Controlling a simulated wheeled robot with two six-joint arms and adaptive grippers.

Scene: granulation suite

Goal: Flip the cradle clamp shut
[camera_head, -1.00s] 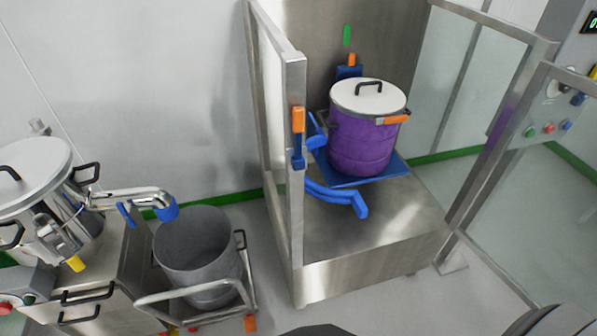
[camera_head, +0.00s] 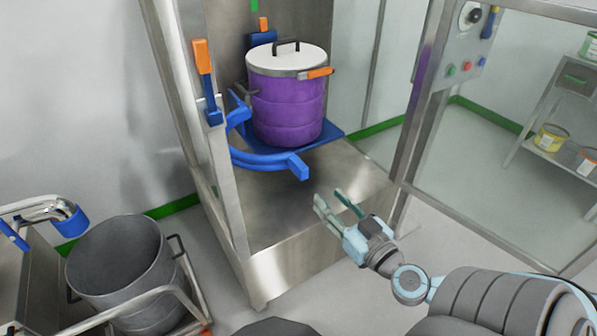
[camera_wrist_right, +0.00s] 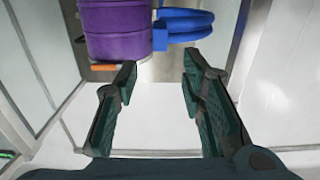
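The blue cradle clamp (camera_head: 270,163) is a curved arm that stands swung out at the left and front of the purple drum (camera_head: 287,112), its end block apart from the drum's front. The drum stands upright on a blue plate (camera_head: 328,134) and has a white lid. In the right wrist view the clamp (camera_wrist_right: 184,27) is beside the drum (camera_wrist_right: 115,28), ahead of the fingers. My right gripper (camera_head: 336,200) is open and empty, in front of and below the clamp's end block, touching nothing. It also shows in the right wrist view (camera_wrist_right: 160,85). My left gripper is not in view.
A steel frame post with an orange-and-blue handle (camera_head: 205,75) stands left of the clamp. A clear door (camera_head: 500,130) is open at the right. A grey bin (camera_head: 120,270) on a trolley stands at the lower left. The space before the platform is free.

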